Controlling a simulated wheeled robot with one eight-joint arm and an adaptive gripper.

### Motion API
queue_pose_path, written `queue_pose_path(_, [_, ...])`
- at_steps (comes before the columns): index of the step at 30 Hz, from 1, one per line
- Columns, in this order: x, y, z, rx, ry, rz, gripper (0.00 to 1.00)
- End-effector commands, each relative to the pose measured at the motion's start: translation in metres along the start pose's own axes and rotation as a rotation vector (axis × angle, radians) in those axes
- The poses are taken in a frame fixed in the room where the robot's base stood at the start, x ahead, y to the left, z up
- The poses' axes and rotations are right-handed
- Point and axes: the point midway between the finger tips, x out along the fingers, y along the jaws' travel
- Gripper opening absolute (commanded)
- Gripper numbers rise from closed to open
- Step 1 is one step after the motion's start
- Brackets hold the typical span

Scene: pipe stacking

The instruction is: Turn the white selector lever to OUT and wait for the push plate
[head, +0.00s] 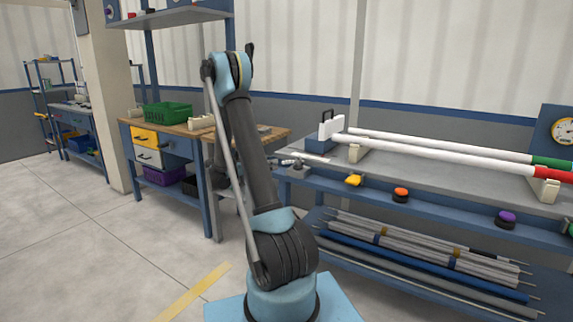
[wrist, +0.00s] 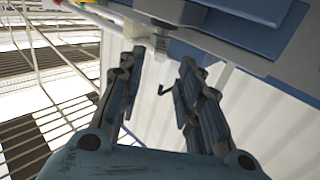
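A white plate (head: 331,127) with a black handle stands on a blue block at the left ends of the white pipes, probably the push plate. A grey metal bolt (wrist: 161,46) and a blue box (wrist: 243,18) show beyond the fingertips. In the head view my gripper is not clearly visible.
Two white pipes (head: 450,145) lie along the grey bench, with green and red right ends. Yellow, orange (head: 400,194) and purple (head: 506,217) knobs line its front. A rack of rods (head: 420,255) sits below. A wooden workbench (head: 178,129) with a green crate stands left. Open floor lies left.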

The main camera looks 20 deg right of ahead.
Motion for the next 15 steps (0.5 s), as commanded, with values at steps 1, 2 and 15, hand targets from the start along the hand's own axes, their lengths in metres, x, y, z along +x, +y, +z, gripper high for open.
queue_pose_path(1, [0.01,0.0,0.0,0.0,0.0,0.003,0.33])
queue_pose_path(2, [0.015,0.001,0.0,0.0,0.0,0.003,0.33])
queue_pose_path(15, [0.075,0.001,0.0,0.0,0.0,0.001,0.33])
